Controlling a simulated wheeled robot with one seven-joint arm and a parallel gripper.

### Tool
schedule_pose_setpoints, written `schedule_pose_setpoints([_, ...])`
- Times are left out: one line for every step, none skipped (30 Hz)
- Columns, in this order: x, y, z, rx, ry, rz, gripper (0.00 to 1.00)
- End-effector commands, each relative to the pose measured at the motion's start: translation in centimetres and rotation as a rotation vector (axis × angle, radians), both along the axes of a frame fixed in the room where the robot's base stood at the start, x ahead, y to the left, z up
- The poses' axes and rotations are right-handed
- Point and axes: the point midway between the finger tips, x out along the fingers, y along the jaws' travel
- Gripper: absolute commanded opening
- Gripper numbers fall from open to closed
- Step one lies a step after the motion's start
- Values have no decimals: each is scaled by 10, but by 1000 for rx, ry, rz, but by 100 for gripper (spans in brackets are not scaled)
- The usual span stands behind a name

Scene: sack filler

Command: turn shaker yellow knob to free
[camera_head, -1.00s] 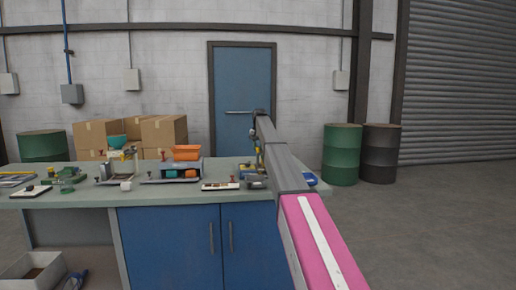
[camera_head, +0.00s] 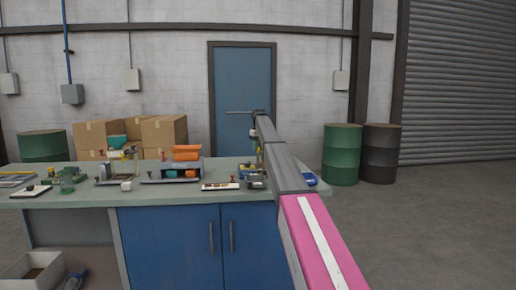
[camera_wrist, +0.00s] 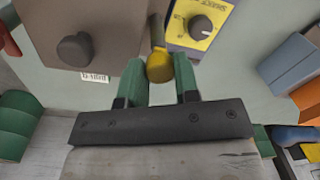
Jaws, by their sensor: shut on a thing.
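In the wrist view, a rounded yellow knob (camera_wrist: 159,66) on a dark stem sits between the two green fingers of my gripper (camera_wrist: 159,78). The gripper is shut on this yellow knob. Just beyond it to the right is a yellow plate (camera_wrist: 179,35) with small lettering, seen upside down, and a dark round knob (camera_wrist: 200,27) with a pale pointer mark. In the head view, my arm reaches over the right end of the bench, and it hides most of the machine and my gripper's fingers.
A brown box-like housing (camera_wrist: 110,22) with a dark knob (camera_wrist: 75,49) is close on the left in the wrist view. The bench (camera_head: 95,203) carries several small devices to the left, including an orange hopper (camera_head: 187,153). Open floor lies right of the bench.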

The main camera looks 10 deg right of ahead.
Motion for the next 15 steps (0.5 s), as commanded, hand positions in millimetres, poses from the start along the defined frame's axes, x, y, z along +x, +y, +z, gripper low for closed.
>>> schedule_pose_setpoints([0,0,0,1,-1,9,6])
schedule_pose_setpoints([0,0,1,1,-2,14,6])
schedule_pose_setpoints([0,0,0,0,-1,20,6])
schedule_pose_setpoints([0,0,0,1,-1,23,6])
schedule_pose_setpoints([0,0,0,1,-1,25,6])
schedule_pose_setpoints([0,0,1,1,-1,28,6])
schedule_pose_setpoints([0,0,1,1,-1,29,6])
schedule_pose_setpoints([0,0,1,1,-1,30,6])
schedule_pose_setpoints([0,0,1,1,-1,30,6])
schedule_pose_setpoints([0,0,1,1,-1,30,6])
schedule_pose_setpoints([0,1,0,1,-1,30,6])
schedule_pose_setpoints([0,0,0,1,-1,30,6])
schedule_pose_setpoints([0,0,0,1,-1,30,6])
schedule_pose_setpoints([0,0,0,1,-1,30,6])
schedule_pose_setpoints([0,0,0,1,-1,29,6])
